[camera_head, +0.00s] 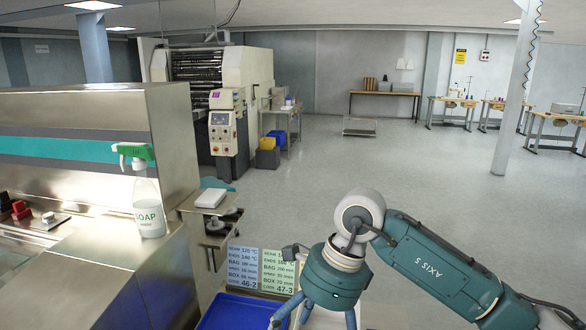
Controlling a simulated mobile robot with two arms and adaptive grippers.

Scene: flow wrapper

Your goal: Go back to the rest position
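My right arm comes in from the right, with its elbow raised and bent in the lower middle. My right gripper (318,314) hangs at the bottom edge, pointing down. Its fingers are cut off by the frame, so their tips and anything between them are hidden. My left gripper is not in view. A blue tray (222,318) is at the bottom, left of my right gripper.
The steel machine (80,105) fills the left side. A white block (211,197) sits on its side ledge. Two printed cards (243,267) stand behind the tray. A large printing machine (243,75) and work tables are far back. The floor (330,165) beyond my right arm is clear.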

